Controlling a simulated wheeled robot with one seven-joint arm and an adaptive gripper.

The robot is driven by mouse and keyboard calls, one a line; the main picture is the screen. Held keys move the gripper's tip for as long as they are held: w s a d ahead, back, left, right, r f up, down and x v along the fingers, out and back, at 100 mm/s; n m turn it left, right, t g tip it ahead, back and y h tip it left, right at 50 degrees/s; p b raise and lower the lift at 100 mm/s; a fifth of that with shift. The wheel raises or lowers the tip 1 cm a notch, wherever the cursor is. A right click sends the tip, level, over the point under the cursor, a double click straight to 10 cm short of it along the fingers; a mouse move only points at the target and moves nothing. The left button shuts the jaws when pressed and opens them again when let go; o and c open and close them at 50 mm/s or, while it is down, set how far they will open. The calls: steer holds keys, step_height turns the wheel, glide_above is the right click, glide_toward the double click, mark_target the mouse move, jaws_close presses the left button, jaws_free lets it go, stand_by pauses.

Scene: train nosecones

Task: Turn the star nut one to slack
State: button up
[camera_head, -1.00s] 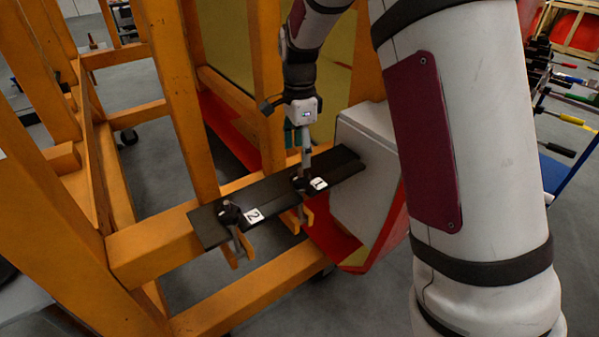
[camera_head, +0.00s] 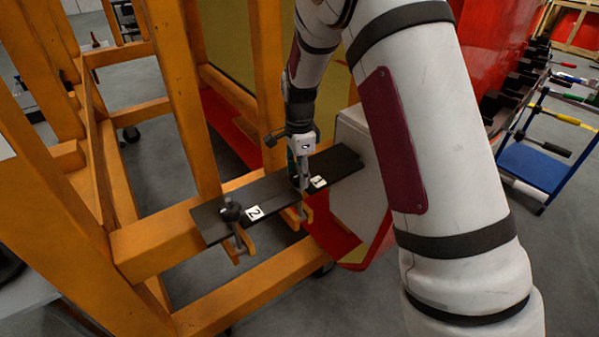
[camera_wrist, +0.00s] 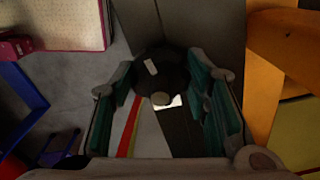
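Star nut one is a dark knob (camera_wrist: 160,75) with a pale round stud end, seen between my fingers in the wrist view. In the head view it is mostly hidden under my gripper (camera_head: 301,178), beside the white label marked 1 (camera_head: 318,181). My gripper (camera_wrist: 165,105) points down over the nut, with a teal-padded finger on each side of it. The fingers are spread; I cannot tell whether either pad touches the nut. Star nut two (camera_head: 231,211) stands on its clamp beside the label marked 2 (camera_head: 255,212).
Both clamps sit along a dark bar (camera_head: 275,200) on an orange frame (camera_head: 150,245). An orange post (camera_head: 268,90) stands close behind my gripper. A pale nosecone part (camera_head: 355,165) lies to the right. A blue tool cart (camera_head: 535,165) is farther right.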

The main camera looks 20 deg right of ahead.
steer(key=c, duration=0.4)
